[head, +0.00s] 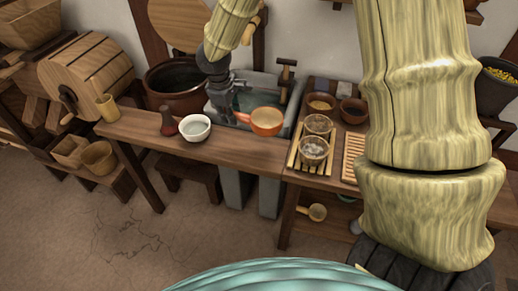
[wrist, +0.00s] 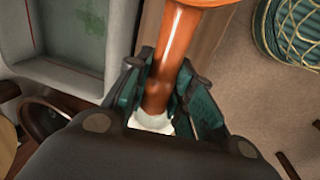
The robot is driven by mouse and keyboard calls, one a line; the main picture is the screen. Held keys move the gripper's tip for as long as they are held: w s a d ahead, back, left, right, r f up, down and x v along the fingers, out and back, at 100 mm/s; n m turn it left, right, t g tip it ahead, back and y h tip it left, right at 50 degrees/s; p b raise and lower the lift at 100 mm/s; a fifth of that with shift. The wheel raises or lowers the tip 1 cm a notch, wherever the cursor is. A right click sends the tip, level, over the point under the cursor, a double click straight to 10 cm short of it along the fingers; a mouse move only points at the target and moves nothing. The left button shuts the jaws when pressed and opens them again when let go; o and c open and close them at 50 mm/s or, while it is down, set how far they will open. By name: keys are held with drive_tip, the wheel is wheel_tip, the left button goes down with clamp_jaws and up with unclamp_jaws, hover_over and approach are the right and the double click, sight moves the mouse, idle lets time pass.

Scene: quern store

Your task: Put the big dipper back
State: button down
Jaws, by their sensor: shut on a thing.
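The big dipper (head: 266,121) is orange with a round bowl and a straight handle. My gripper (head: 226,110) is shut on the handle, seen beside the grey stone sink (head: 290,95) in the head view. In the wrist view, the orange handle (wrist: 169,55) runs between the two teal fingers of my gripper (wrist: 160,95), with a pale end near the palm. The dipper's bowl is mostly cut off at the top there. In the head view the bowl overlaps the sink's front edge; I cannot tell its height above it.
A white bowl (head: 195,128) and a dark red bottle (head: 168,121) stand on the wooden bench left of the sink. Two glasses stand on a slatted rack (head: 297,160) at right. A smaller pale dipper (head: 317,212) lies on the shelf below. A large brown pot (head: 178,104) stands behind.

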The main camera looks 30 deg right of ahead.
drive_tip(key=x, duration=0.5)
drive_tip(key=shift+s+a+f, duration=0.2)
drive_tip(key=shift+s, duration=0.1)
drive_tip(key=shift+s+a+x, duration=0.1)
drive_tip(key=shift+a+x, duration=0.05)
drive_tip(key=shift+x, duration=0.6)
drive_tip(key=shift+s+a+x, duration=0.1)
drive_tip(key=shift+a+x, duration=0.05)
drive_tip(key=shift+x, duration=0.55)
drive_tip(key=shift+s+a+x, duration=0.1)
drive_tip(key=shift+a+x, duration=0.05)
drive_tip(key=shift+x, duration=0.6)
drive_tip(key=shift+f, duration=0.15)
drive_tip(key=shift+f, duration=0.1)
drive_tip(key=c, duration=1.2)
unclamp_jaws()
drive_tip(key=shift+c, duration=0.2)
drive_tip(key=v, duration=1.2)
